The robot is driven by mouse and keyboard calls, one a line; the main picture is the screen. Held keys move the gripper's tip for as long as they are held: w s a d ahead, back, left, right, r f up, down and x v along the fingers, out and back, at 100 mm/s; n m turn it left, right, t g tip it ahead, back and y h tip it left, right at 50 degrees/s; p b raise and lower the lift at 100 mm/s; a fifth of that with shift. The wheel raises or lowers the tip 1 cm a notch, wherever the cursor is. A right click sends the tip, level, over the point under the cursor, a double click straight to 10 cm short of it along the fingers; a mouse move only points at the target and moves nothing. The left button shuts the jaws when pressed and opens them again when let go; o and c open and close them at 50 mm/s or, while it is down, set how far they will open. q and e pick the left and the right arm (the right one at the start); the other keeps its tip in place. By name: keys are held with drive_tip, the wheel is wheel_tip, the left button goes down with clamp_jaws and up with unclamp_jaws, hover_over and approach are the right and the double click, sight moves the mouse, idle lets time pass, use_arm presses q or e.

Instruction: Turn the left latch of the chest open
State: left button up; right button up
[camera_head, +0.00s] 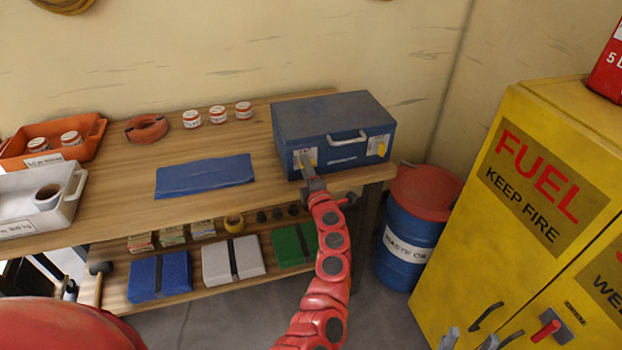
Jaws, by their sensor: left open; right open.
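The blue chest (335,118) stands closed at the right end of the workbench, with a pale handle (347,136) on its front. Its right latch (381,149) is a yellow piece on a white plate. The left latch (300,156) also has a white plate, with a bit of yellow showing. My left gripper (307,163) is open, with its fingers right at the left latch and partly hiding it. I cannot tell whether they touch it. My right gripper (471,341) is open and empty at the bottom edge, in front of the yellow cabinet, only partly in view.
A blue mat (204,176), several small jars (217,115), an orange hose coil (147,128), an orange tray (89,148) and a white tray (74,190) are on the workbench (120,196). A waste oil drum (408,240) and the yellow fuel cabinet (480,195) stand at the right.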

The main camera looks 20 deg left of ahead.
use_arm(q)
drive_tip(key=b+v, duration=0.2)
drive_tip(key=v, duration=1.5)
drive_tip(key=shift+b, duration=0.3)
drive_tip(key=shift+d, duration=0.1)
drive_tip(key=shift+s, duration=0.1)
